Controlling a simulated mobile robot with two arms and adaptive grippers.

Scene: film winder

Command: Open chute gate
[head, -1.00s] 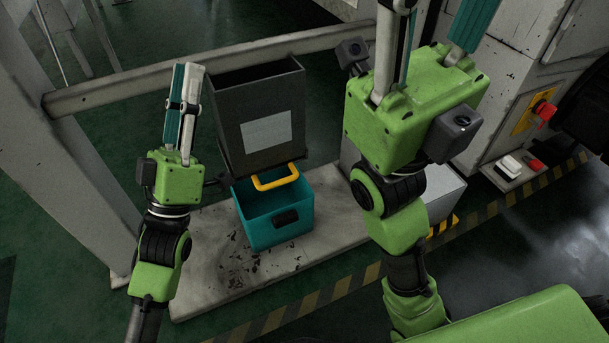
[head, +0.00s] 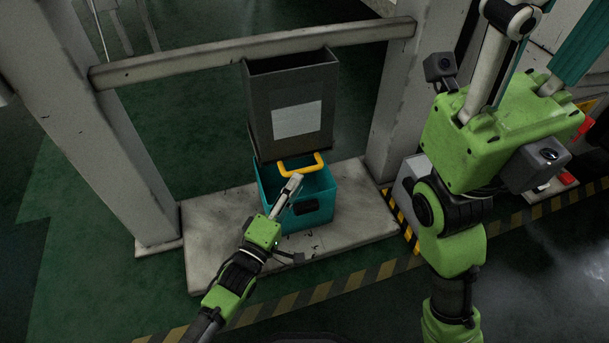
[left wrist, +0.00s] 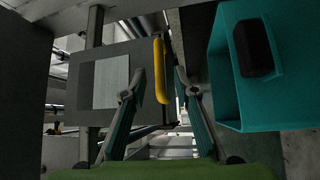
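The grey chute (head: 290,105) with a pale label hangs on the crossbeam. Its yellow gate handle (head: 301,166) is at its lower edge, above the teal bin (head: 325,196). My left gripper (head: 293,186) is just below and in front of the handle. In the left wrist view, the handle (left wrist: 160,70) shows upright between the two open fingertips (left wrist: 155,85), and I see no finger closed on it. The chute (left wrist: 85,75) is left of it, the bin (left wrist: 222,75) right. My right gripper (head: 490,110) is raised at the right, its fingertips cut off by the frame.
The crossbeam (head: 190,63) runs between a left post (head: 110,130) and a right post (head: 395,90). A pale base plate (head: 215,235) lies under the bin. A grey box (head: 410,172) stands to the right. Striped floor tape (head: 290,302) runs in front.

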